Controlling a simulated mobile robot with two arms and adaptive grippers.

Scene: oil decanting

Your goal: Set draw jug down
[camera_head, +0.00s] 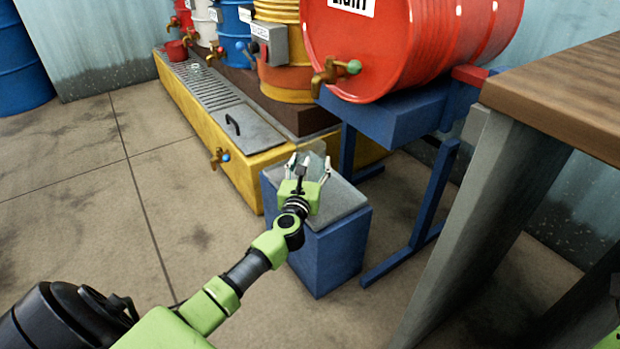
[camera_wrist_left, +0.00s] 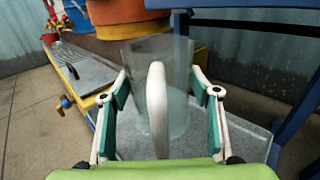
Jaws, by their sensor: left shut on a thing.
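The draw jug (camera_wrist_left: 180,75) is a clear, see-through vessel with a pale upright handle (camera_wrist_left: 157,105). It stands upright at the grey top (camera_head: 345,197) of a blue block (camera_head: 328,252); whether its base touches the top is hard to tell. In the head view the jug (camera_head: 316,158) shows faintly beyond my left gripper (camera_head: 306,165). My right gripper is not in view.
A red drum (camera_head: 400,45) with a brass tap (camera_head: 335,72) lies on a blue stand (camera_head: 400,118) behind the block. A yellow trough (camera_head: 240,175) with a grate runs at the left. A wooden table (camera_head: 565,95) stands at the right.

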